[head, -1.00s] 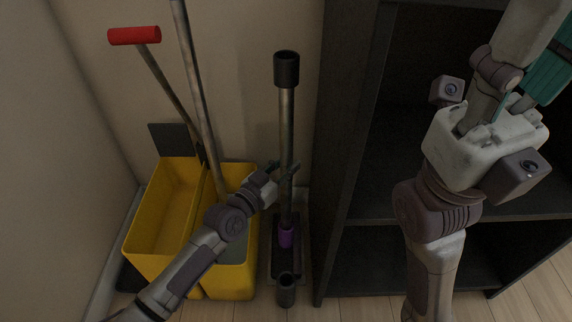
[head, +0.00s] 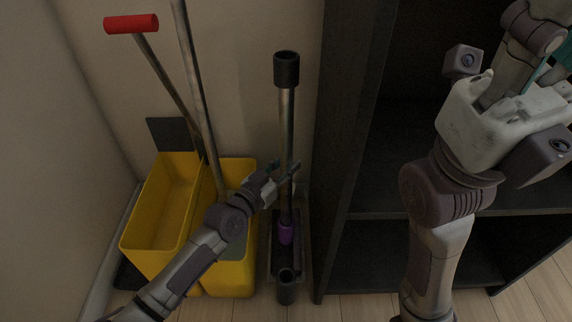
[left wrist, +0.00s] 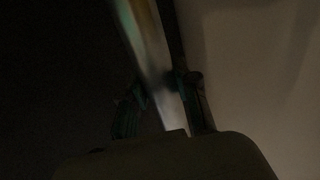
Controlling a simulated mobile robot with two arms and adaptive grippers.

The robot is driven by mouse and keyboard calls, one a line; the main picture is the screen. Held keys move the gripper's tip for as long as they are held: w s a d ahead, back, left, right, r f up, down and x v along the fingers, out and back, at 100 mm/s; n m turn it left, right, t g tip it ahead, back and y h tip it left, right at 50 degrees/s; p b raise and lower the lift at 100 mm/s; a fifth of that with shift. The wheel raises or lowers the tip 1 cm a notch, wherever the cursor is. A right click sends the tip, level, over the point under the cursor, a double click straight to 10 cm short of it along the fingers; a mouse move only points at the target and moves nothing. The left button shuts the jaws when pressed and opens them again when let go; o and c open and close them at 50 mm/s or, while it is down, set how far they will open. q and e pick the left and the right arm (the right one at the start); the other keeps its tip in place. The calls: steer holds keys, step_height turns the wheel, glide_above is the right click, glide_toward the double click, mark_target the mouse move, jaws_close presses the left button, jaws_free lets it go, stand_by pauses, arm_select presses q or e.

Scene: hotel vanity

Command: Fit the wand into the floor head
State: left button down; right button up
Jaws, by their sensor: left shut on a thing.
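The wand (head: 287,125) is a metal tube with a black collar on top and a purple sleeve (head: 286,232) near its lower end. It stands nearly upright. My left gripper (head: 287,175) is shut on its middle, and the tube also shows between the fingers in the dark left wrist view (left wrist: 155,55). The floor head, a dark piece with a short open black neck (head: 286,289), is low on the floor. The purple sleeve is just behind that neck in the picture; I cannot tell if they touch. My right gripper, at the upper right, is partly cut off.
Yellow buckets (head: 160,225) stand left of the wand, with a red-handled tool (head: 131,24) and another metal pole (head: 196,90) rising from them. A dark shelf unit (head: 345,150) is close on the right. A beige wall is behind. Some wood floor shows in front.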

arm_select(q)
steer(key=shift+f, duration=0.2)
stand_by(0.4)
steer(key=shift+f, duration=0.1)
steer(key=c, duration=0.8)
jaws_free()
steer(key=shift+o, duration=0.2)
steer(key=v, duration=1.2)
